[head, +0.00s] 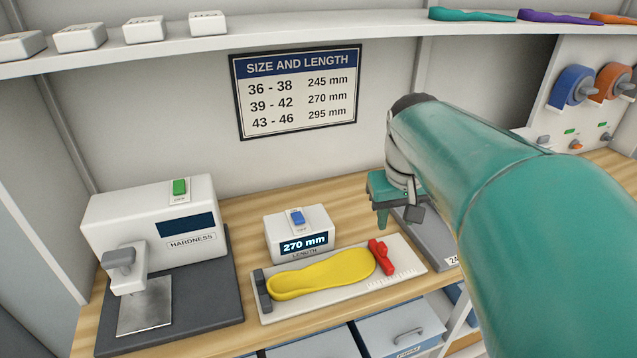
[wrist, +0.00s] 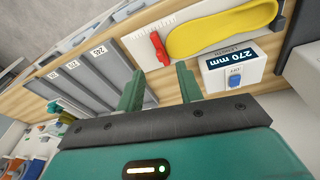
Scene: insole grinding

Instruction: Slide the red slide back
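The red slide (head: 381,258) stands on the white length gauge board (head: 410,258), at the right end of the yellow insole (head: 325,274). It looks close against the insole; I cannot tell if they touch. A dark grey stop (head: 262,290) is at the insole's other end. The display box (head: 300,232) behind reads 270 mm. My gripper (head: 384,214) hangs above and behind the board. In the wrist view my gripper (wrist: 160,84) has its two fingers apart with nothing between them, and the red slide (wrist: 158,47) lies just beyond the fingertips.
The hardness tester (head: 150,235) stands on the left of the wooden bench. A grey tray with size labels (wrist: 88,78) lies beside the gauge. A shelf (head: 300,28) runs above the size chart (head: 297,92). Blue drawers (head: 405,330) are below the bench. Coloured rolls (head: 572,85) are at right.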

